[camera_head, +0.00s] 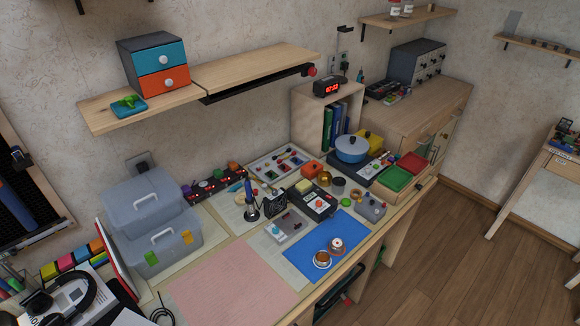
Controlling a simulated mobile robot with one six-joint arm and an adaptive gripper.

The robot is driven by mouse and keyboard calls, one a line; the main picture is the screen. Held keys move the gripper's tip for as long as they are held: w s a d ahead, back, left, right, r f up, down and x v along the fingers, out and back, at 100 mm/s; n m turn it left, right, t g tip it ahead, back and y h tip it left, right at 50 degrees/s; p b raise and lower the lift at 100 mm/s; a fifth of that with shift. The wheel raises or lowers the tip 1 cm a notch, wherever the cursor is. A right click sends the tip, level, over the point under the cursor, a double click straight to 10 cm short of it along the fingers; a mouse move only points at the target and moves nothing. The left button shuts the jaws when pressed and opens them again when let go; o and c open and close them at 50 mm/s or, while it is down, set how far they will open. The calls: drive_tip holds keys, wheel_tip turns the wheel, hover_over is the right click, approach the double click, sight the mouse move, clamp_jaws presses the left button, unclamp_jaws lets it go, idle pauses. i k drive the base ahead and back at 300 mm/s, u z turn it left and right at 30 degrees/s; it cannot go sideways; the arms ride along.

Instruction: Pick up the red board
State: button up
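A flat red piece (413,162) lies at the right end of the workbench, in or on a light brown box (397,192). It is beside a similar green piece (393,178), which is nearer the front edge. A red-edged, thin upright panel (117,262) stands at the left, against the grey storage boxes; its face is mostly turned away. I cannot tell for certain which of these is the red board. My gripper is not in view.
A blue pot (352,148) and a yellow block (370,140) stand close behind the red piece. A blue mat (326,246) with two copper-coloured spools and a bare pink mat (232,285) lie in front. A wooden shelf (255,68) overhangs the back. The floor at right is clear.

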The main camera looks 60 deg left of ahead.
sight(284, 166)
drive_tip(key=i, duration=2.3)
drive_tip(key=k, duration=0.15)
drive_tip(key=u, duration=2.65)
